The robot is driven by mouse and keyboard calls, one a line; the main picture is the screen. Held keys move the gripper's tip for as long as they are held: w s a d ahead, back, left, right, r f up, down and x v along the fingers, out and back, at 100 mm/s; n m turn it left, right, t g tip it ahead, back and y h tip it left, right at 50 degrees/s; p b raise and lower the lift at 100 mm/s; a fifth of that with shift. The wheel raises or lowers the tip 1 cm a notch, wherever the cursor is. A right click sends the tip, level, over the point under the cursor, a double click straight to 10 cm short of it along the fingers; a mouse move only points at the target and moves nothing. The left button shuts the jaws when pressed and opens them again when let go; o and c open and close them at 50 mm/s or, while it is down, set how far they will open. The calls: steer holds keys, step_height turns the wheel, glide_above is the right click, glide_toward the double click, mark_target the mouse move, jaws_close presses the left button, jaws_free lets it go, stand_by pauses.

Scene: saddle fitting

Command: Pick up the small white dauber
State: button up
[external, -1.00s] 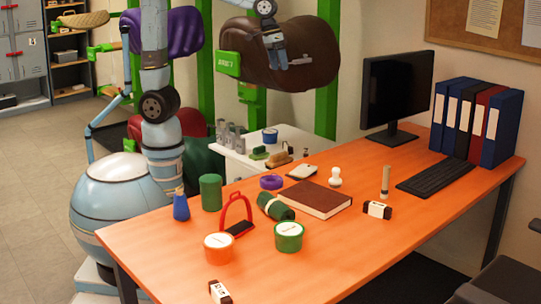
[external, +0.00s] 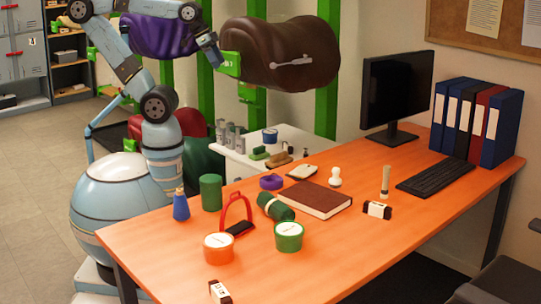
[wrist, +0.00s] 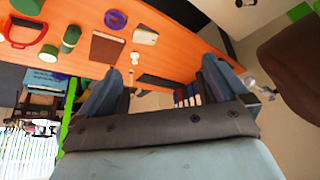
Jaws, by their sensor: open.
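The small white dauber (external: 335,177), a rounded white knob shape, stands on the orange desk beyond the brown book, left of the upright beige stick. It also shows in the wrist view (wrist: 135,57), small and between my spread fingers. My gripper (external: 217,62) is raised in front of the saddle racks, well above and to the left of the desk, far from the dauber. In the wrist view my gripper (wrist: 161,66) is open with nothing between its fingers.
The monitor (external: 398,92) stands behind. A brown saddle (external: 280,55) hangs near my gripper. Bare desk lies at the front right.

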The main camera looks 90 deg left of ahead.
steer(key=shift+s+f, duration=0.15)
steer(key=shift+s, duration=0.2)
steer(key=c, duration=0.4)
